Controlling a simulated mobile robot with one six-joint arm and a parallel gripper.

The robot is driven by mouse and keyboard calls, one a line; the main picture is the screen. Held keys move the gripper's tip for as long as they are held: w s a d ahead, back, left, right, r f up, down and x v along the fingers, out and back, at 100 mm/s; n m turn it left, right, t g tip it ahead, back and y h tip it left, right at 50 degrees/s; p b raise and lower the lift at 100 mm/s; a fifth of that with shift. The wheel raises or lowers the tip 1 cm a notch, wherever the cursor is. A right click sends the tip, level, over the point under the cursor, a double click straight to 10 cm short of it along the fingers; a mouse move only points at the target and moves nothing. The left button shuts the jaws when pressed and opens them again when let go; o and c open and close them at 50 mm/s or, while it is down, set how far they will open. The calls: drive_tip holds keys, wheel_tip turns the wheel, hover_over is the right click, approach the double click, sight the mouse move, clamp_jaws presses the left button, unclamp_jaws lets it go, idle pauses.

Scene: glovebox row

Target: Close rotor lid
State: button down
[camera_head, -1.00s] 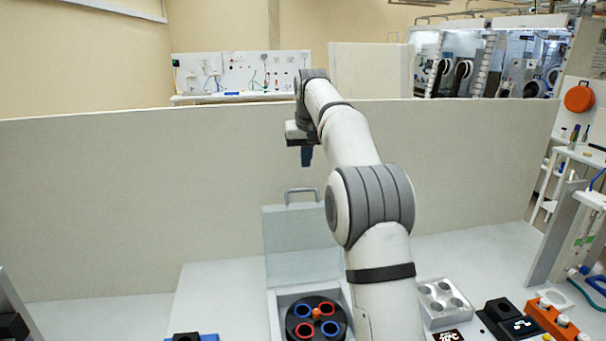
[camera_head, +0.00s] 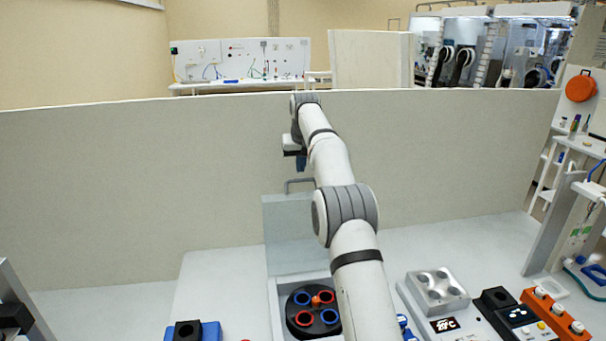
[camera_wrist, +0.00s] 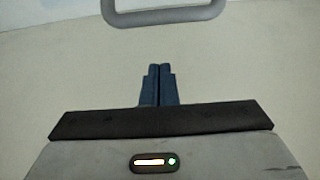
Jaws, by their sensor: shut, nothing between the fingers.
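The rotor lid (camera_head: 286,240) is a pale grey panel standing upright, open, at the back of the rotor box (camera_head: 279,305). Its grey bar handle (camera_head: 299,181) is on the top edge. The handle also shows at the top of the wrist view (camera_wrist: 165,16). The black rotor (camera_head: 313,325) lies uncovered in the box, with red and blue rings and an orange centre knob. My gripper (camera_head: 301,163) is just above the handle in the head view. Its dark blue fingers (camera_wrist: 159,68) are together and empty, with a visible gap to the handle in the wrist view.
A pale partition wall (camera_head: 150,190) runs behind the bench. Right of my arm stand a silver block with wells (camera_head: 437,286), a black device (camera_head: 497,300) and an orange rack (camera_head: 555,315). A blue block with a black part (camera_head: 207,332) is at front left. The bench left of the lid is clear.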

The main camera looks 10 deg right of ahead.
drive_tip(key=shift+s+f+b, duration=0.2)
drive_tip(key=shift+s+b, duration=0.55)
drive_tip(key=shift+s, duration=1.2)
drive_tip(key=shift+s+f+b, duration=0.1)
drive_tip(key=shift+b, duration=0.25)
